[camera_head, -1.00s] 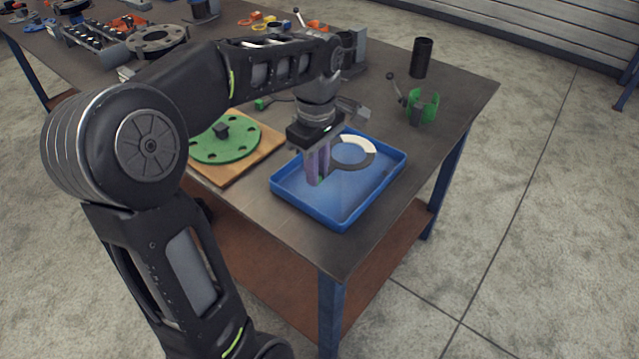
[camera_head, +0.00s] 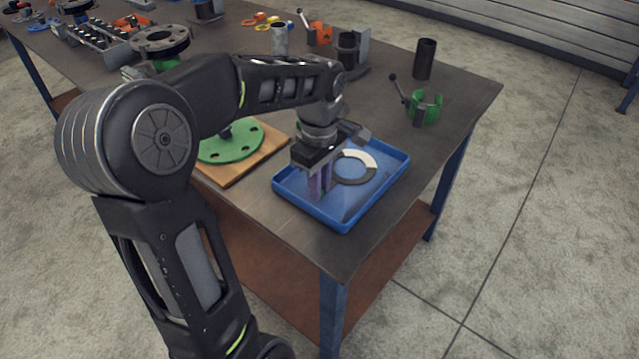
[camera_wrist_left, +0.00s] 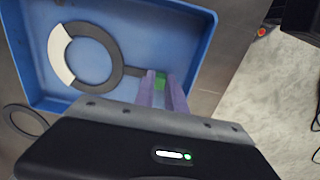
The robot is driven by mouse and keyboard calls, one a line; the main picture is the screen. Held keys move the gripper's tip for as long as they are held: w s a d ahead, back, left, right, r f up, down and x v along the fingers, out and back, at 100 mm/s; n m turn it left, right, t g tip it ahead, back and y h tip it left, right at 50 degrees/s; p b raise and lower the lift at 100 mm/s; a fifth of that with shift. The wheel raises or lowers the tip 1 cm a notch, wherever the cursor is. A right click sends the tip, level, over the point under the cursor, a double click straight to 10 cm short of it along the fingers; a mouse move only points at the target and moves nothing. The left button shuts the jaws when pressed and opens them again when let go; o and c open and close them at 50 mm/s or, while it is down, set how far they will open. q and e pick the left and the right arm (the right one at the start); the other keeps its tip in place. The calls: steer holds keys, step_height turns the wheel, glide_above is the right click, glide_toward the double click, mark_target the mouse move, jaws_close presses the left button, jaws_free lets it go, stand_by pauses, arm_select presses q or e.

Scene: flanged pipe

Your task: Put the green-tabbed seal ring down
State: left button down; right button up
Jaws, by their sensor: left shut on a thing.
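The green-tabbed seal ring (camera_head: 340,176) is dark grey with a white segment. It lies level within the outline of the blue tray (camera_head: 348,224); I cannot tell whether it touches the tray floor. My left gripper (camera_head: 320,190) points down over the tray's near left part, its purple fingers shut on the ring's tab. In the left wrist view the ring (camera_wrist_left: 113,67) shows whole, and the green tab end sits between the fingers of the left gripper (camera_wrist_left: 162,88). The tray wall (camera_wrist_left: 205,50) surrounds them. My right gripper is not in view.
A green flange (camera_head: 232,150) on a wooden board stands left of the tray. A green clamp (camera_head: 426,107) and a black tube (camera_head: 425,59) stand behind. Another dark ring (camera_wrist_left: 12,112) lies outside the tray. The table's right edge is close to the tray.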

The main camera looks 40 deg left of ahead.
arm_select(q)
steer(key=c, duration=1.4)
jaws_free()
steer(key=shift+f, duration=0.15)
steer(key=shift+r, duration=0.2)
step_height(320, 180, up, 8)
steer(key=shift+r+p, duration=0.1)
steer(key=shift+p, duration=0.35)
step_height(320, 180, up, 4)
steer(key=shift+f+p, duration=0.1)
steer(key=shift+p, duration=1.15)
